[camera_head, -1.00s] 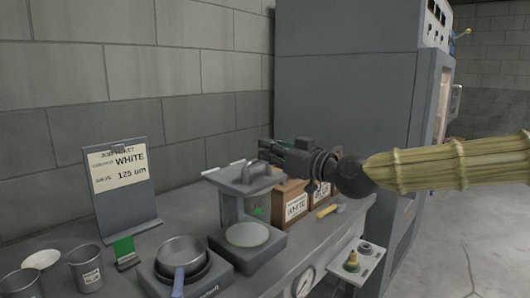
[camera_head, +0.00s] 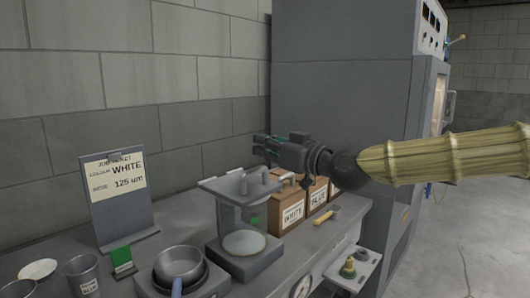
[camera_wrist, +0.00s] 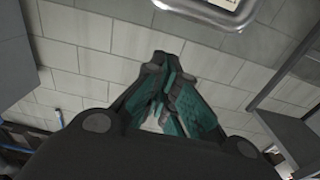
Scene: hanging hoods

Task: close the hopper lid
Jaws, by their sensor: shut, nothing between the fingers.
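A grey stand with a clear-walled body (camera_head: 226,216) stands on the bench, with a pale disc (camera_head: 244,242) in its base. A grey plate with an upright handle (camera_head: 240,184) is on top of it; I take this for the hopper lid, and cannot tell whether it sits flat. My gripper (camera_head: 260,145) is shut and empty, above and behind the plate, apart from it in the head view. In the wrist view, the teal-padded fingers (camera_wrist: 165,78) are together. A shiny rounded metal edge (camera_wrist: 215,12) shows at the top there; I cannot tell what it belongs to.
Brown boxes labelled WHITE (camera_head: 290,212) and BLUE (camera_head: 318,196) stand right of the stand. A pan (camera_head: 180,266), cups (camera_head: 82,276) and a job ticket board (camera_head: 118,200) are on the left. A tall grey cabinet (camera_head: 340,90) stands behind.

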